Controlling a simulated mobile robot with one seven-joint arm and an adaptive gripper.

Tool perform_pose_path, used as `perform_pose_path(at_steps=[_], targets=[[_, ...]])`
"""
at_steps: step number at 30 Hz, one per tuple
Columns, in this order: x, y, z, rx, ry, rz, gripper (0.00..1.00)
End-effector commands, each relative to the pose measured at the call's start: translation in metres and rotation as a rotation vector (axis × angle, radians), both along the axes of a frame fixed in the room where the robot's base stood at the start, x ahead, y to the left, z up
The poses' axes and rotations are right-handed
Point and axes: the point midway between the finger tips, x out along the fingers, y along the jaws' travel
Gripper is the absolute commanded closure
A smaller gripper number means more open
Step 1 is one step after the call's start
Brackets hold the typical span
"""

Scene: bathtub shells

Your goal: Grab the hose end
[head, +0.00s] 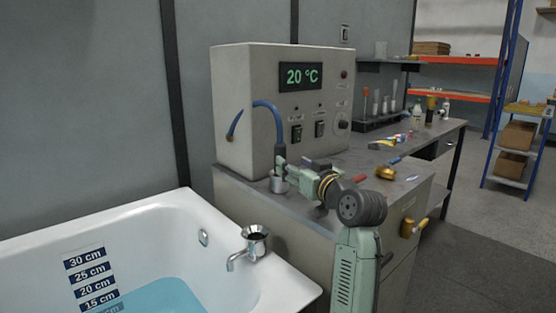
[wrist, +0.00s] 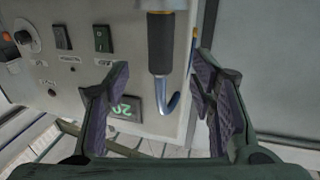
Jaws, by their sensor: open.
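My gripper (head: 281,166) is at the hose end in the head view. In the wrist view my gripper (wrist: 161,72) is open, with visible gaps on both sides of the hose end.
The control box (head: 240,75) reads 20 °C and stands close behind the hose. A white bathtub (head: 170,215) with a metal faucet (head: 250,247) is at the left. Small tools and brass parts (head: 386,173) lie on the bench to the right of my gripper.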

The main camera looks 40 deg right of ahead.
Motion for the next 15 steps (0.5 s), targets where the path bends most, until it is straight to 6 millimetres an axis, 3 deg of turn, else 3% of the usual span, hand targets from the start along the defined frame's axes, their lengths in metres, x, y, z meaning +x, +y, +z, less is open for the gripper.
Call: perform_pose_path(at_steps=[3, 11, 15], targets=[[0.02, -0.003, 0.002, 0.0, 0.002, 0.002, 0.49], [0.042, -0.007, 0.003, 0.0, 0.001, 0.0, 0.49], [0.063, -0.011, 0.008, -0.001, 0.001, 0.0, 0.49]])
